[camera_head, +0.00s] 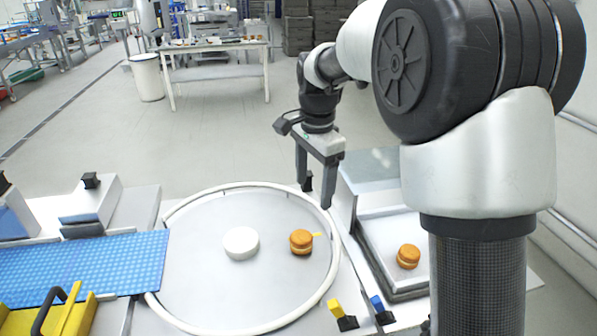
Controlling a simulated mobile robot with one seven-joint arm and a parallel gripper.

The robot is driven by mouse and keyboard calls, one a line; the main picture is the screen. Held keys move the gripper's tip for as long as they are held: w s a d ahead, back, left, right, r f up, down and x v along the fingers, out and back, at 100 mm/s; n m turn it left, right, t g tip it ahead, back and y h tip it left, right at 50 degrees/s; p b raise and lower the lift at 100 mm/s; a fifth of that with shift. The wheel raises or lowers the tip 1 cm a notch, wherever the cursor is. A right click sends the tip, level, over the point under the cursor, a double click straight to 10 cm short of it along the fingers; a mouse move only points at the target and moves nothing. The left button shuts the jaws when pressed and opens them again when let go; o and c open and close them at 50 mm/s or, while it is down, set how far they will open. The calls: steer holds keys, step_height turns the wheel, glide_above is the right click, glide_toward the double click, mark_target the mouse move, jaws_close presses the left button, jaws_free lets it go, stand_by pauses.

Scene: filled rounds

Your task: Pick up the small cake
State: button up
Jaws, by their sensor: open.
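A small round cake (301,242), orange-brown with a pale filling band, sits on the right part of a round grey plate (200,290) with a raised white rim. A second similar cake (408,256) lies in a shallow metal tray (385,228) to the right. My gripper (317,198) points down above the far right edge of the round plate. Its fingers are apart with nothing between them. It is up and behind the cake on the plate and touches neither cake.
A white disc (241,243) sits left of the cake on the plate. A blue textured belt (80,265) and a yellow handled part (65,315) are at left. Yellow (336,308) and blue (378,305) pieces stand at the front. A white table (215,62) and bin (147,78) are far back.

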steer(key=w+a+f+m, duration=0.2)
steer(key=w+a+f, duration=0.1)
glide_above(302, 235)
steer(key=shift+g, duration=0.4)
steer(key=f, duration=1.1)
steer(key=shift+s+a+p, duration=0.1)
steer(key=shift+a+p, duration=0.15)
steer(key=shift+p, duration=0.15)
steer(key=shift+d+f, duration=0.15)
steer(key=shift+f, duration=1.4)
steer(key=shift+d+f, duration=0.15)
steer(key=shift+f, duration=1.35)
steer(key=c, duration=0.8)
